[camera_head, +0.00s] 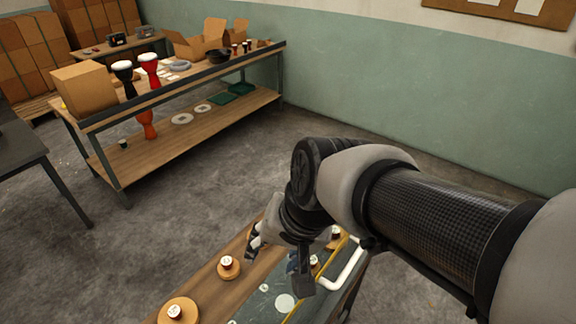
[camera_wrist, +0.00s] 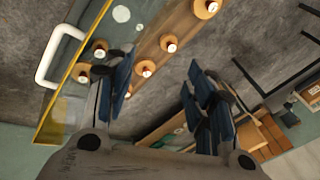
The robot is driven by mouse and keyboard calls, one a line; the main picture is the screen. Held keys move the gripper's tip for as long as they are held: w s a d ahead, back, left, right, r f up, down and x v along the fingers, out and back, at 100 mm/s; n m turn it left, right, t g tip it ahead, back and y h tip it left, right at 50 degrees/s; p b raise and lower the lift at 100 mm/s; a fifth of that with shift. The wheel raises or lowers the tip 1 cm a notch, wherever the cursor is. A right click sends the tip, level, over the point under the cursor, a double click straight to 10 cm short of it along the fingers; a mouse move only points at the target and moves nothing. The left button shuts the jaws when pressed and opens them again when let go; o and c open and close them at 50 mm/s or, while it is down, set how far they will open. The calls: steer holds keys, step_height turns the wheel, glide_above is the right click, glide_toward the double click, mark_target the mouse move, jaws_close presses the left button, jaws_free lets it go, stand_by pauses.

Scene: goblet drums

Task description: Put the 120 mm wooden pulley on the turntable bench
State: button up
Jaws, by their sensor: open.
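Several round wooden pulleys with dark hubs and white label tops stand on a low bench (camera_head: 252,286) under my arm. The largest one in the head view (camera_head: 178,311) is at the bottom left, and a smaller pulley (camera_head: 229,267) is beyond it. Others partly show behind my gripper. The wrist view shows several, including one at the top (camera_wrist: 205,8) and one near the middle (camera_wrist: 146,69). The labels are too small to read, so I cannot tell which is 120 mm. My gripper (camera_head: 279,259) is open and empty above the bench. I cannot tell which bench is the turntable bench.
A white tube handle (camera_head: 347,267) and a yellow strip edge the low bench's right side. A long workbench (camera_head: 205,87) at the back holds goblet drums, boxes and small parts. A dark table (camera_head: 20,150) stands at the left. Grey floor between is clear.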

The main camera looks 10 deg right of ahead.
steer(key=s+d+r+n+t+h, duration=0.1)
steer(key=s+d+n, duration=0.3)
steer(key=s+d, duration=0.4)
steer(key=shift+s+d+h, duration=0.15)
steer(key=shift+s+h, duration=0.05)
steer(key=shift+h, duration=0.5)
